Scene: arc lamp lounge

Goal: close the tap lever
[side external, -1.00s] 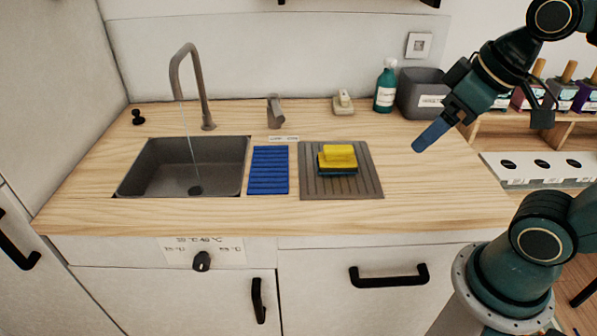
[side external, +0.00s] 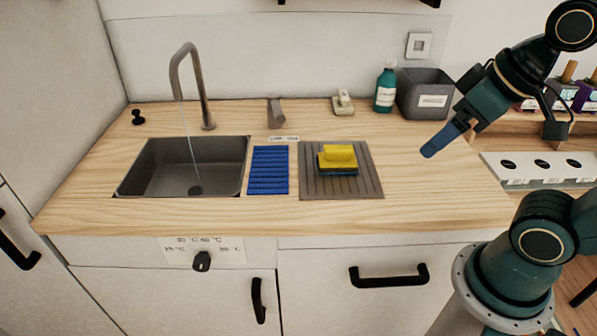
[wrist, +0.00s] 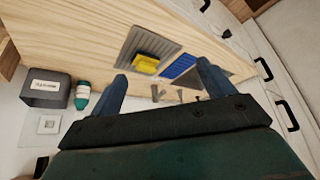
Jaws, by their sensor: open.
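The tap's curved spout (side external: 189,70) stands behind the sink (side external: 160,170), and a thin stream of water (side external: 188,135) falls from it into the basin. The short grey tap lever (side external: 275,112) stands on the counter right of the spout, behind a small printed label (side external: 284,138). In the wrist view the lever looks small, between the fingers (wrist: 155,92). My gripper (side external: 432,150) is over the right end of the counter, well to the right of the lever. Its two blue fingers are apart and empty in the wrist view (wrist: 163,80).
A blue ribbed mat (side external: 268,182) and a grey drainboard (side external: 312,190) with a yellow sponge (side external: 340,156) lie right of the sink. A soap dish (side external: 342,104), green bottle (side external: 385,88) and grey bin (side external: 409,92) stand behind. A knob (side external: 202,261) is on the cabinet front.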

